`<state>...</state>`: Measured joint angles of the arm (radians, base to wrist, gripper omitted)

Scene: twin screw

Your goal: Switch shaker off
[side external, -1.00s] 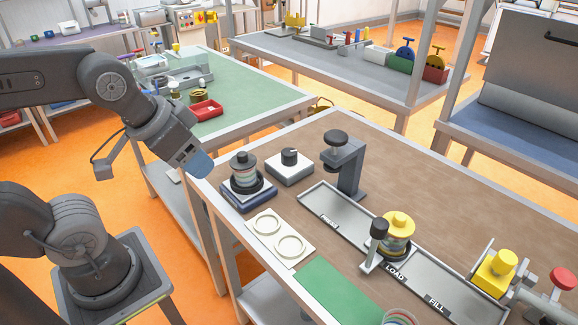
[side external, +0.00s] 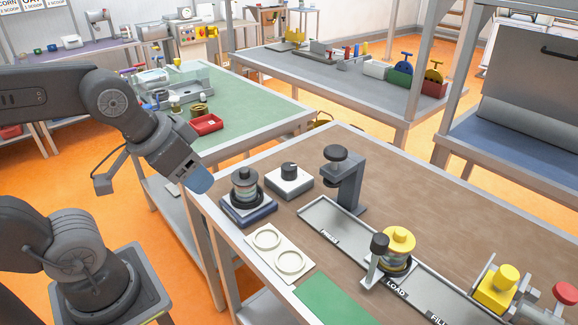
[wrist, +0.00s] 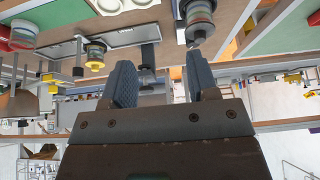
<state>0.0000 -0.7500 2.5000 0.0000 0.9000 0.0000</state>
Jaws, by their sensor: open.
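The shaker (side external: 247,212) is a dark blue base with a black ring, and a dark-lidded jar (side external: 245,184) stands upright in it. Beside it is a white box (side external: 291,184) with a black knob (side external: 289,169). I cannot read the knob's setting. My gripper (side external: 197,181) is up and to the left of the shaker, near the bench's left edge, and apart from both. In the wrist view my gripper (wrist: 160,66) has its two fingers spread with nothing between them. A jar (wrist: 200,22) shows beyond the fingers there.
A tall dark clamp stand (side external: 345,180) is right of the knob box. A white two-ring plate (side external: 279,253) lies in front. The brown bench top (side external: 450,215) is clear behind the tray.

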